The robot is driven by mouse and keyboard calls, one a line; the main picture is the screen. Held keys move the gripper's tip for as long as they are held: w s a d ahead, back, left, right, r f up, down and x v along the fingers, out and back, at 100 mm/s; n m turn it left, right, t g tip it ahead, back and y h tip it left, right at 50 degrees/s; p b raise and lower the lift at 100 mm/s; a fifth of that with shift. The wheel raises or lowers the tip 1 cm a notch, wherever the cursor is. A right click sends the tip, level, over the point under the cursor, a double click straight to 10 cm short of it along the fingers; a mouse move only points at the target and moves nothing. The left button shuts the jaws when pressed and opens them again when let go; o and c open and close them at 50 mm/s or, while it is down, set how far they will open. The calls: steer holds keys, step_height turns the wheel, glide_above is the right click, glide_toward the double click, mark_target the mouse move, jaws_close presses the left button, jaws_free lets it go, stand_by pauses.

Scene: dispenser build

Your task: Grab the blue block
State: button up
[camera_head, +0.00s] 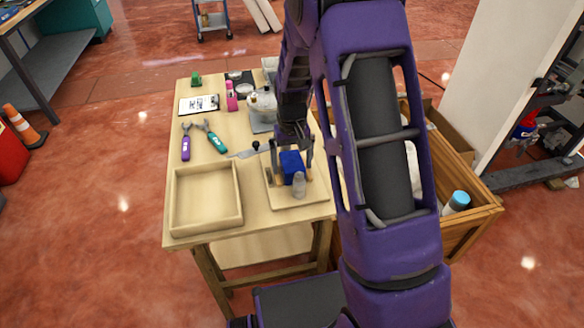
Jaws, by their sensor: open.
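The blue block (292,168) stands on a light wooden board near the right front of the table. My gripper (294,158) comes down from above, its fingers open on either side of the block's upper part. Whether the fingers touch the block I cannot tell. A small grey bottle-like item (299,184) stands just in front of the block and hides part of it. My purple arm covers the area to the right.
An empty wooden tray (240,218) sits at the table's left front. Purple-handled pliers (186,142), teal-handled pliers (211,136), a clipboard (199,104) and a clear container (262,108) lie farther back. A wooden crate (470,226) stands right of the table.

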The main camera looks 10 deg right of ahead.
steer(key=shift+c, duration=0.3)
steer(key=shift+r, duration=0.1)
jaws_close()
